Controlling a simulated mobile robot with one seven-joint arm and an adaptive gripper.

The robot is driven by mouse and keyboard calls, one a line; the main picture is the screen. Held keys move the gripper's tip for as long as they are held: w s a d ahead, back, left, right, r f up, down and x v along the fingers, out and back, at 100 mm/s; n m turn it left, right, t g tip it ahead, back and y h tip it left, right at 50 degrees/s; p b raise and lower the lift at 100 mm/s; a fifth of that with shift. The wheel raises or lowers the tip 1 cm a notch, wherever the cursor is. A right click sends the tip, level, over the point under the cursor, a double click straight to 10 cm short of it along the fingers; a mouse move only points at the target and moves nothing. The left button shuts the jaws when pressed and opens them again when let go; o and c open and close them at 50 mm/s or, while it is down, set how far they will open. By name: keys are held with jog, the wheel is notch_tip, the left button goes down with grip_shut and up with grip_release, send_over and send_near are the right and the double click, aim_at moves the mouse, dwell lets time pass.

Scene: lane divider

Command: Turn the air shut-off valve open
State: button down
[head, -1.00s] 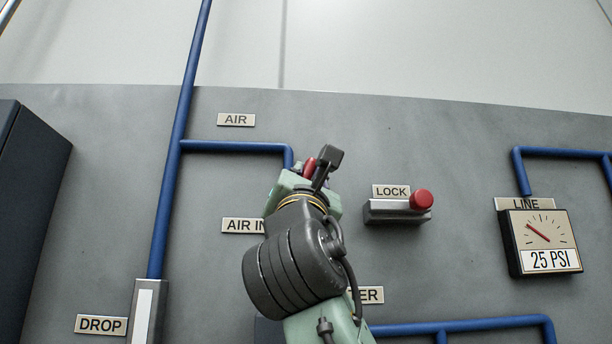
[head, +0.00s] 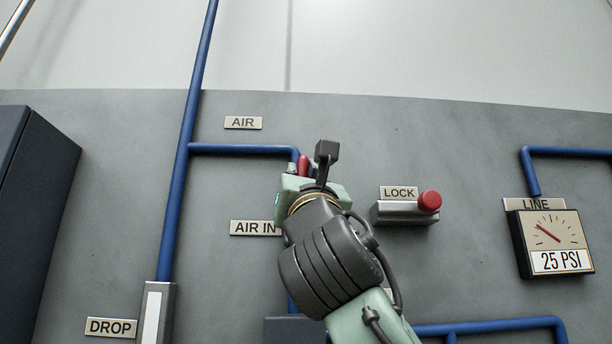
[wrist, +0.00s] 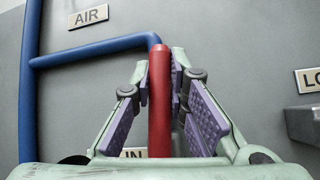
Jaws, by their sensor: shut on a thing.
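The valve's red lever handle (wrist: 159,105) stands nearly upright in the wrist view, just below the bend of the blue air pipe (wrist: 95,49). My gripper (wrist: 160,78) has its purple-padded fingers on both sides of the lever and is shut on it. In the head view my gripper (head: 302,178) is at the pipe's drop, right of the AIR IN label (head: 255,228). Only a short red piece of the lever (head: 303,164) shows there. The valve body is hidden behind my gripper and wrist.
A grey LOCK block with a red knob (head: 429,201) sticks out close to the right of my wrist. A gauge (head: 549,243) reading 25 PSI hangs farther right. A dark cabinet (head: 40,200) stands at the left. The blue vertical pipe (head: 183,170) runs left of my gripper.

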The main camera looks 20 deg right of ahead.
jog(key=c, duration=1.5)
grip_release()
jog(key=shift+c, duration=0.2)
jog(key=shift+s+f, duration=0.1)
jog(key=v, duration=1.1)
jog(key=shift+s+f, duration=0.2)
jog(key=shift+s, duration=0.15)
jog(key=shift+a, duration=0.1)
jog(key=shift+c, duration=0.2)
